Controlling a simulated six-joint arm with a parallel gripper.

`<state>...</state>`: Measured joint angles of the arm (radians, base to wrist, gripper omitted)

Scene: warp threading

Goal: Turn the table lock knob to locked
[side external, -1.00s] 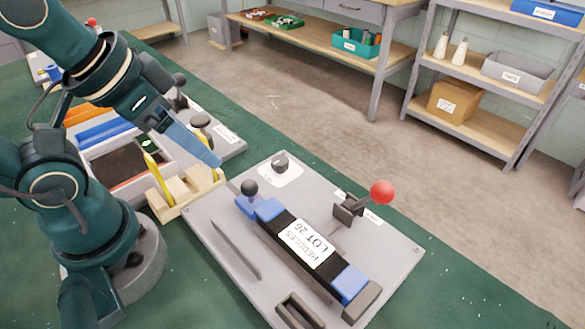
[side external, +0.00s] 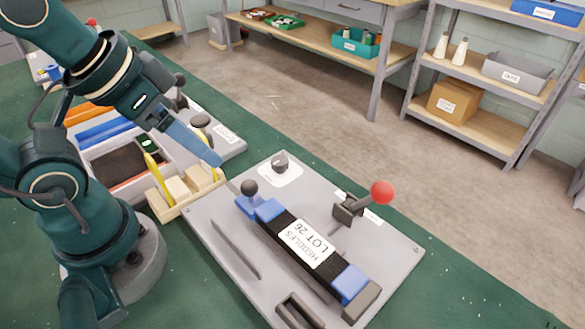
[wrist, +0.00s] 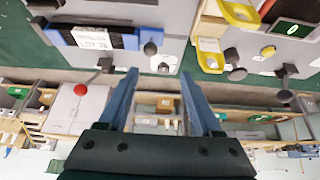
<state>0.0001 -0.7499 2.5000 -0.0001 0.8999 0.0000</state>
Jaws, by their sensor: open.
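A grey knob (side external: 280,162) sits on a white label patch at the far corner of the grey plate (side external: 215,215). It looks like the lock knob, but its markings are too small to read. In the wrist view this knob (wrist: 163,67) shows near the plate's edge, between the fingertips in the picture. My gripper (side external: 217,163) is left of the knob in the side view, above the plate's left corner and apart from the knob. In the wrist view my gripper (wrist: 159,72) has its blue fingers spread, with nothing between them.
The plate carries a black bar labelled "HEDDLES LOT 26" (side external: 305,245) with blue ends, a black ball knob (side external: 249,187) and a red-ball lever (side external: 382,192). A wooden holder (side external: 185,190) with yellow pieces stands at the left. Dark knobs on another panel (side external: 228,140) lie behind my gripper.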

